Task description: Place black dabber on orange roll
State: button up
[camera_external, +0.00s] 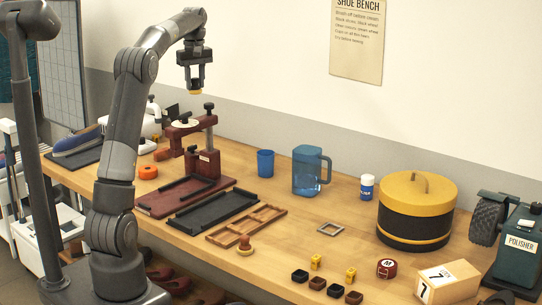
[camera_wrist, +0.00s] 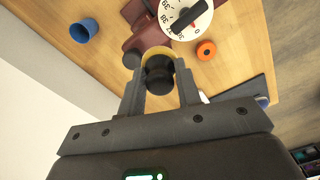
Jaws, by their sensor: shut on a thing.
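My gripper (camera_external: 192,76) is high above the bench at the upper left, shut on the black dabber (camera_wrist: 158,76). The dabber's black knob sits between the fingers in the wrist view, with part of its tan pad showing beyond it. The pad (camera_external: 196,92) hangs below the fingers in the external view. The orange roll (camera_external: 148,172) lies on the bench at the left, a ring with a dark centre. It also shows in the wrist view (camera_wrist: 206,50), right of the dabber and apart from it. Nothing visible rests on the roll.
A dark red press (camera_external: 206,160) with a dial stands just right of the roll. A blue cup (camera_external: 265,163) and water jug (camera_external: 308,172) stand farther right. A brown-handled dabber (camera_external: 244,246) stands near the front.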

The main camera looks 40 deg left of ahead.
jog(key=s+a+f+n, duration=0.1)
jog(key=s+a+n, duration=0.15)
jog(key=a, duration=0.75)
jog(key=s+a+f+n, duration=0.15)
jog(key=s+a, duration=0.25)
jog(key=a, duration=0.7)
send_near(148, 168)
jog(key=shift+s, duration=0.1)
jog(key=shift+f, duration=2.65)
jog(key=o, duration=1)
jog(key=shift+f, duration=0.15)
jog(key=shift+c, duration=0.2)
notch_tip(148, 168, up, 12)
jog(key=shift+r, duration=0.2)
